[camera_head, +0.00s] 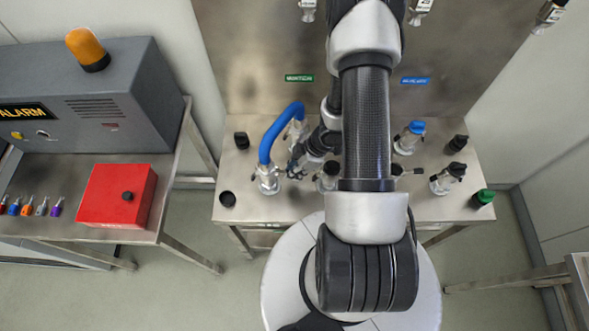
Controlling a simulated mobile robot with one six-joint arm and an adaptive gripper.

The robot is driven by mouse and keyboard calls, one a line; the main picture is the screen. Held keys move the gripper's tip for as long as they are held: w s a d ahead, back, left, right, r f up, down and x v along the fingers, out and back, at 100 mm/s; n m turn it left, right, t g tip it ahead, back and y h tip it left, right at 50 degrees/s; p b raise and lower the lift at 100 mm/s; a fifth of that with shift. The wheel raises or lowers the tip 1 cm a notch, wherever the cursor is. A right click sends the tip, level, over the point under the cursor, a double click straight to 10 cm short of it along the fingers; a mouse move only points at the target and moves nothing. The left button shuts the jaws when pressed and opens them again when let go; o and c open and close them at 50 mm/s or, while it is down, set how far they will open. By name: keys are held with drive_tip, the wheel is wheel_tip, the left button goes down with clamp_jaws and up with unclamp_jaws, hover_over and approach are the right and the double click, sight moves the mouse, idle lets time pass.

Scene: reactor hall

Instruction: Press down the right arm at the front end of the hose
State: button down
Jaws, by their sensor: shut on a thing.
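The blue hose (268,139) arches over the left part of the steel table. Its front end sits on a silver coupling (267,181) near the front of the table, and its back end meets another silver fitting (297,129). My gripper (295,170) is beside the right side of the front coupling, at its right arm. The jaws are small and dark here; they appear closed on that right arm, which they largely hide. My arm comes down from the top and covers the middle of the table.
Silver fittings with a blue cap (416,128) and black cap (456,170) stand right of my arm. A green cap (483,197) lies at the right edge. A red box (117,196) and grey alarm cabinet (90,95) stand on the left bench.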

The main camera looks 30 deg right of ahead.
drive_tip(key=shift+f+t+y+p, duration=0.3)
drive_tip(key=shift+f+t+y, duration=0.15)
drive_tip(key=shift+y, duration=0.25)
drive_tip(key=shift+r, duration=0.1)
drive_tip(key=c, duration=1.5)
unclamp_jaws()
drive_tip(key=v, duration=1.2)
